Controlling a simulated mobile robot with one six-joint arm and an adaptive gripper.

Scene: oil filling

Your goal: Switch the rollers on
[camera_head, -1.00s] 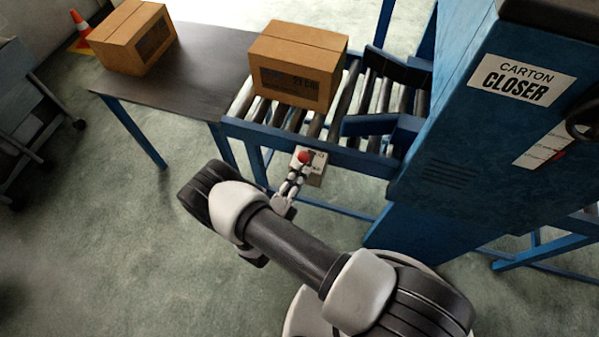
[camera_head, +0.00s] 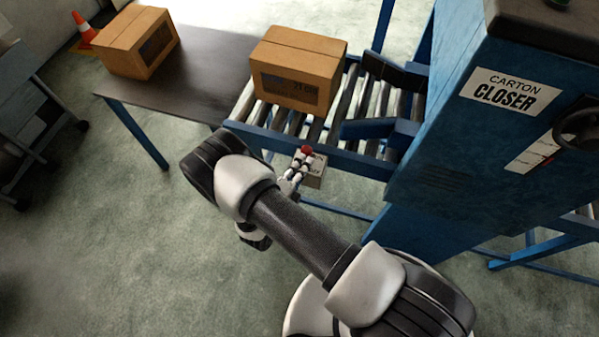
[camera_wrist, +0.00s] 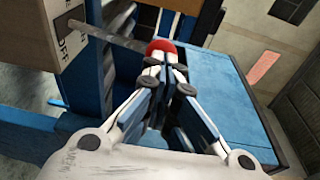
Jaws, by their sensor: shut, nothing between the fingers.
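The switch box (camera_head: 316,172) hangs on the near side of the roller conveyor. In the wrist view the box (camera_wrist: 42,28) shows a label on which "OFF" can be read. A grey lever rod (camera_wrist: 112,38) comes out of it and ends in a red knob (camera_wrist: 161,46). The knob also shows in the head view (camera_head: 306,150). My gripper (camera_wrist: 164,66) is shut and empty, with its tips right at the knob, seemingly touching it. In the head view my gripper (camera_head: 298,166) covers part of the box. The rollers (camera_head: 345,95) lie just beyond.
A carton (camera_head: 298,72) sits on the rollers. Another carton (camera_head: 139,42) stands on the dark table (camera_head: 190,85) at left. The blue carton closer (camera_head: 450,140) stands close on the right.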

